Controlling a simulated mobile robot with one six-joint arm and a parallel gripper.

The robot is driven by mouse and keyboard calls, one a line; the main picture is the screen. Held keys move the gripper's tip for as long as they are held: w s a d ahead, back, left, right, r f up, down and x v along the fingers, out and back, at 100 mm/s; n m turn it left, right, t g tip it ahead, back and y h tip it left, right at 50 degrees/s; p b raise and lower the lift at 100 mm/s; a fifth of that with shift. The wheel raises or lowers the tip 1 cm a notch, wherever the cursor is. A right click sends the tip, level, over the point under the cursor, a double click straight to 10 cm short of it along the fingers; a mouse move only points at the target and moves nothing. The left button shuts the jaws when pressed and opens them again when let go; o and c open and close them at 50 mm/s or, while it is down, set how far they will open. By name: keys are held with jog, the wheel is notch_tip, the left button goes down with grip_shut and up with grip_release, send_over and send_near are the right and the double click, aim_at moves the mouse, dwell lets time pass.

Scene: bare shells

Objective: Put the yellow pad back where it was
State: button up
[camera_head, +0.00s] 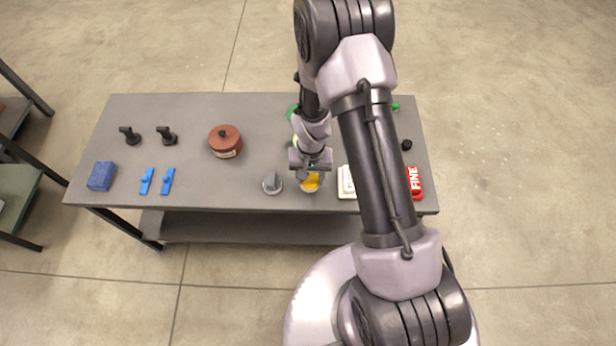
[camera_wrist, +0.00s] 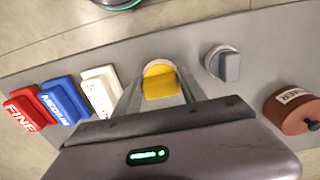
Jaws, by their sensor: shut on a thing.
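The yellow pad (camera_wrist: 161,83) is between the two fingers of my gripper (camera_wrist: 160,95) in the wrist view. My gripper is shut on it. A pale rounded edge shows around the pad's far side; I cannot tell whether it is part of the pad or a thing beneath. In the head view the yellow pad (camera_head: 311,182) shows just below my gripper (camera_head: 311,172), near the front edge of the grey table (camera_head: 200,110). I cannot tell whether the pad touches the table.
A grey knobbed piece (camera_head: 272,183) stands left of the pad. A white block (camera_head: 346,183) and a red FINE block (camera_head: 414,182) are to the right. A blue block (camera_wrist: 64,100) shows in the wrist view. A brown pot (camera_head: 225,141) stands farther left. My arm hides part of the table.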

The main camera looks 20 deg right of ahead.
jog(key=f, duration=0.1)
jog(key=w+f+b, duration=0.1)
jog(key=f+b, duration=0.1)
jog(key=f, duration=0.1)
jog(key=shift+w+a, duration=0.15)
jog(key=shift+a, duration=0.1)
jog(key=shift+r, duration=0.2)
jog(key=shift+f, duration=0.15)
jog(key=o, duration=1.3)
